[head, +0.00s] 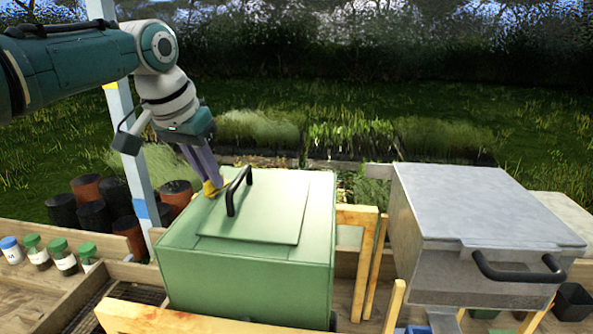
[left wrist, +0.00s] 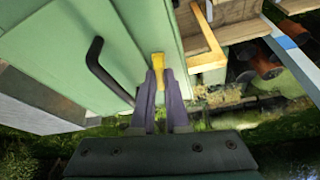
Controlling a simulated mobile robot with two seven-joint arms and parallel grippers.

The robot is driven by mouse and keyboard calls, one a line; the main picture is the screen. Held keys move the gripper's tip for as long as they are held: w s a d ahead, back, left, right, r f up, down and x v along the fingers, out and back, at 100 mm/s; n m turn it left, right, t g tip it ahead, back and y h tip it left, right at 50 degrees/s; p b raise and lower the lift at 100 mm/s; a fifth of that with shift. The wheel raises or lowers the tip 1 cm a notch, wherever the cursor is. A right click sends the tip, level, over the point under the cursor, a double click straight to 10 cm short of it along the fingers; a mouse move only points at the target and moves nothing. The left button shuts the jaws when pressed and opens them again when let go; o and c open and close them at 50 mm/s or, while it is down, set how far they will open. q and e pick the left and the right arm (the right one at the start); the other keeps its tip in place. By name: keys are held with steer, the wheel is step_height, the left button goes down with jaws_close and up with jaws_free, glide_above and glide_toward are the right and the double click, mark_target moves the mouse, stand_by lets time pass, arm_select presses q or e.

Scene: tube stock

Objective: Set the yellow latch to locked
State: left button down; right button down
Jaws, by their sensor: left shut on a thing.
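The yellow latch (head: 211,188) is on the top of the green box (head: 245,280), near its back left edge. My left gripper (head: 207,180) reaches down from the upper left and its fingers are shut on the latch. In the left wrist view the latch (left wrist: 157,60) sticks out beyond the purple-grey fingertips (left wrist: 158,76), which hide part of it. I cannot tell from its angle whether it is locked. The green lid panel (head: 262,215) lies flat, with a black handle (head: 238,190) just right of the latch. My right gripper is not in view.
A grey metal box (head: 480,200) with a dark front handle stands to the right. Several lidded jars (head: 35,250) stand in a wooden tray at the left. Dark and terracotta pots (head: 95,215) are behind them. A pale post (head: 130,140) stands close to my left arm.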

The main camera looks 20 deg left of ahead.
arm_select(q)
steer(key=shift+f+m+h+b, duration=0.15)
steer(key=shift+m+h+b, duration=0.25)
steer(key=shift+m+b, duration=0.4)
steer(key=m+h+b, duration=0.1)
steer(key=m+b, duration=0.2)
steer(key=b, duration=0.1)
steer(key=shift+f+m, duration=0.15)
steer(key=shift+m, duration=0.25)
steer(key=shift+r+m+g+h+b, duration=0.15)
steer(key=shift+m+g+h+b, duration=0.1)
steer(key=shift+m+b, duration=0.45)
steer(key=shift+r+m+g+h+b, duration=0.15)
steer(key=shift+m+h+b, duration=0.2)
steer(key=shift+b, duration=0.65)
steer(key=c, duration=0.9)
jaws_free()
steer(key=shift+r, duration=0.1)
steer(key=p+v, duration=0.9)
steer(key=p, duration=0.5)
steer(key=shift+s+r, duration=0.1)
steer(key=shift+r, duration=0.3)
